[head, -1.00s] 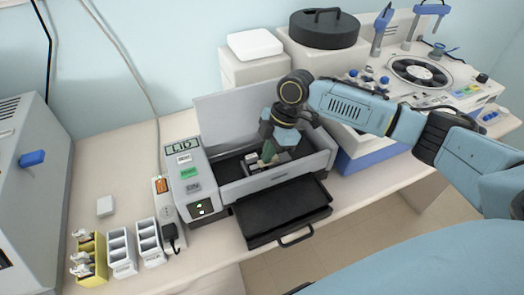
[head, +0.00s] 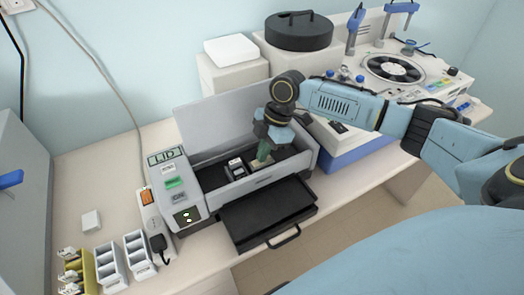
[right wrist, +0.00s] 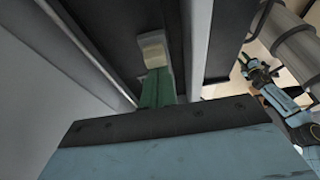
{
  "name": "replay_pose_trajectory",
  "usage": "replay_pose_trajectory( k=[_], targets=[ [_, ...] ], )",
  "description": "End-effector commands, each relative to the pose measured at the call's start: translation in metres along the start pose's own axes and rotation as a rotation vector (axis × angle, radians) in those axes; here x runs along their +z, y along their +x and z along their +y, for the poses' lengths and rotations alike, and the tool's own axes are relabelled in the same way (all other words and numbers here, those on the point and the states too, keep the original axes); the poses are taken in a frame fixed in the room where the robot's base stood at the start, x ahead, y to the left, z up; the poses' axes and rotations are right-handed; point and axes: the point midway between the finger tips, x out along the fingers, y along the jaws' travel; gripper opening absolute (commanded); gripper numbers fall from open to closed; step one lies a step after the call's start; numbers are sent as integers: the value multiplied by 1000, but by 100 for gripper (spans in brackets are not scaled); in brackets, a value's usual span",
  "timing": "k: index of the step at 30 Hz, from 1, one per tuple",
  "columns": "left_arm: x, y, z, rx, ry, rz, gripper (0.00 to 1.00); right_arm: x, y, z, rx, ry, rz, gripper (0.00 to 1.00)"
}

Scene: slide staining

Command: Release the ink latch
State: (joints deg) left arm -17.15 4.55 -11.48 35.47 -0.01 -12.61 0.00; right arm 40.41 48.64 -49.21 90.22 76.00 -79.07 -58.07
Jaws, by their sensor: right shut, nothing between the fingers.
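The grey stainer (head: 203,205) has its lid (head: 215,113) raised, with an open dark bay (head: 212,198) behind its front wall. A small black block with a pale top (head: 236,168) stands in the bay; I cannot tell whether it is the ink latch. My right gripper (head: 261,162) reaches down into the bay just right of this block, apart from it. Its green fingers with pale tips are shut and empty. The right wrist view shows these fingers (right wrist: 153,52) against a dark surface between grey walls. A small blue arm with a dark gripper (right wrist: 255,70), seemingly my left, shows there too.
A black tray (head: 268,212) sticks out at the stainer's front. White slide racks (head: 138,250) and a yellow holder (head: 75,275) stand at the left. A power strip (head: 152,215) lies beside the stainer. A centrifuge-like device (head: 400,72) stands back right.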

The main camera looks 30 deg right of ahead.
Motion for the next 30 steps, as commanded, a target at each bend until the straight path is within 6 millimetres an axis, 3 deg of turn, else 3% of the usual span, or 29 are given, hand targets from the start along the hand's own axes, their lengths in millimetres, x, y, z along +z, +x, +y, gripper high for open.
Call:
replay_pose_trajectory(
  k=[8,10,18,24,30],
  targets=[
    [-2,-29,0,0,0,0,36,-38,7,-5,1,9,3,0],
    [0,-19,1,1,0,-2,36,-31,-12,-2,10,12,-1,0],
    [1,-11,0,0,0,-2,36,-32,-67,-4,7,11,0,0],
    [0,-10,0,0,0,-1,36,-32,-86,-4,4,10,1,0],
    [-1,-10,0,0,-1,0,36,-32,-90,-4,3,10,2,0]
  ],
)
